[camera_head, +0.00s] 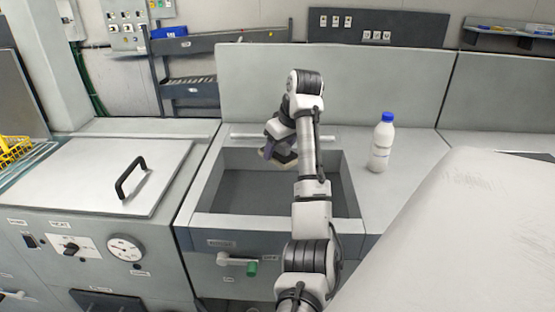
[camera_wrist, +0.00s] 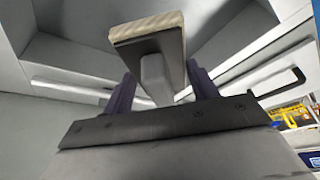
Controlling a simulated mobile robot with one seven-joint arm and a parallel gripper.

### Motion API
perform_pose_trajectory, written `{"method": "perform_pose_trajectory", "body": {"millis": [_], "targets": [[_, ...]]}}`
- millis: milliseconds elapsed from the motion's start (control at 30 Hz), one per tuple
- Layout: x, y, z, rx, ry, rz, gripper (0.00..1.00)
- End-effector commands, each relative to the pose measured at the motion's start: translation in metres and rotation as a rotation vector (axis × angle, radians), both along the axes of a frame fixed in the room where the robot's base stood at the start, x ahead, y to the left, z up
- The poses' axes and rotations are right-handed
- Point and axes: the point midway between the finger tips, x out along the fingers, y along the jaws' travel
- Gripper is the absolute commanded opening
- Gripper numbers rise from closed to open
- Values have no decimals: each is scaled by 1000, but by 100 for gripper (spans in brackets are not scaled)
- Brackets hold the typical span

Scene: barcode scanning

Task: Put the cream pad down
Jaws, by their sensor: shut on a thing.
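The cream pad (camera_wrist: 147,27) shows at the top of the wrist view, with a dark plate behind it and a grey grip block. My gripper (camera_wrist: 160,82) has its two purple fingers on either side of that block and is shut on it. In the head view my gripper (camera_head: 279,143) is over the back part of the sunken sink basin (camera_head: 240,190). The pad is small there and mostly hidden by the gripper and arm. I cannot tell its exact height over the basin.
A white bottle with a blue cap (camera_head: 381,143) stands on the counter right of the basin. A lid with a black handle (camera_head: 131,178) is on the left counter. A yellow basket (camera_head: 14,149) is at the far left. The back counter right of the bottle is clear.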

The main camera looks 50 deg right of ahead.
Motion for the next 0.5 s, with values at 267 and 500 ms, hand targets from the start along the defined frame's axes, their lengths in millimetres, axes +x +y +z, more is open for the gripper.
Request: {"method": "perform_pose_trajectory", "body": {"millis": [267, 500], "targets": [[1, 1, -32, 6, -1, 2, 37], [-1, 1, -93, 4, 3, -1, 37]]}}
